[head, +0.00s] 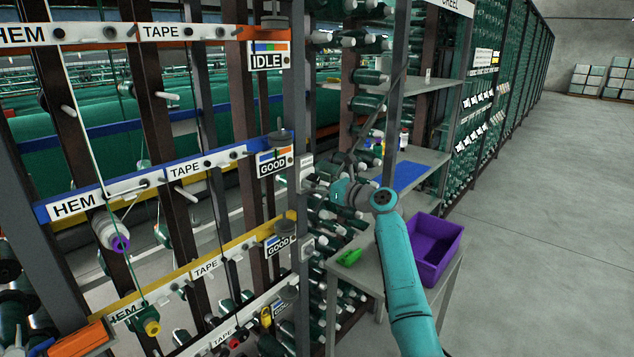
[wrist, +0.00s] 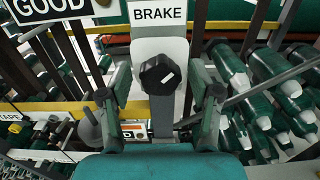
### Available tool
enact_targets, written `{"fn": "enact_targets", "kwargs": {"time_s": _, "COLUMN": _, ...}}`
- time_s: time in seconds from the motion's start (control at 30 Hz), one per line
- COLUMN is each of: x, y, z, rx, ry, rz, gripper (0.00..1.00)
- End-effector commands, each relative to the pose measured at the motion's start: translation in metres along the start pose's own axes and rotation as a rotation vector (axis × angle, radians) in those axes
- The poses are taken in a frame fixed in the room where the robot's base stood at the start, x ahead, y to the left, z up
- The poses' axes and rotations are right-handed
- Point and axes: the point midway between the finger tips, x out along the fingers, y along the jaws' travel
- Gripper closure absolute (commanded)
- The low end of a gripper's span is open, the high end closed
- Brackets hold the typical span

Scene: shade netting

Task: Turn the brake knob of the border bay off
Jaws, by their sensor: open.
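In the wrist view, a black brake knob (wrist: 157,74) with a short slanted white mark sits on a pale plate (wrist: 176,48) under a BRAKE sign (wrist: 158,14). My gripper (wrist: 160,88) is open, with one finger on each side of the knob in the picture; contact is not visible. In the head view, my gripper (head: 322,186) is at the post by the blue rail (head: 150,182), whose sign (head: 274,161) reads GOOD. My gripper hides the knob there. No label reading border is legible, so I cannot tell which bay that is.
A similar plate (head: 307,247) is lower on the post, near the yellow rail (head: 190,265). Green spools (wrist: 285,90) are close on the right. A bench with a blue mat (head: 398,177) and a purple bin (head: 435,243) stands right of the post. The floor (head: 540,220) is clear.

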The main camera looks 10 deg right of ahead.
Motion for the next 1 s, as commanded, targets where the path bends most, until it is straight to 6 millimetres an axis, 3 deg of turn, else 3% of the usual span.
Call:
{"fn": "enact_targets", "kwargs": {"time_s": 0.2, "x": 0.0001, "y": -0.0001, "z": 0.0001, "rx": 0.0, "ry": 0.0, "rz": 0.0, "gripper": 0.37}}
{"fn": "enact_targets", "kwargs": {"time_s": 0.47, "x": -0.0001, "y": -0.0001, "z": 0.0, "rx": 0.0, "ry": 0.0, "rz": 0.0, "gripper": 0.97}}
{"fn": "enact_targets", "kwargs": {"time_s": 0.77, "x": 0.0, "y": 0.0, "z": -0.0001, "rx": -0.026, "ry": 0.0, "rz": 0.0, "gripper": 0.97}}
{"fn": "enact_targets", "kwargs": {"time_s": 1.0, "x": 0.0002, "y": 0.0005, "z": 0.0, "rx": -0.146, "ry": 0.0, "rz": 0.001, "gripper": 0.97}}
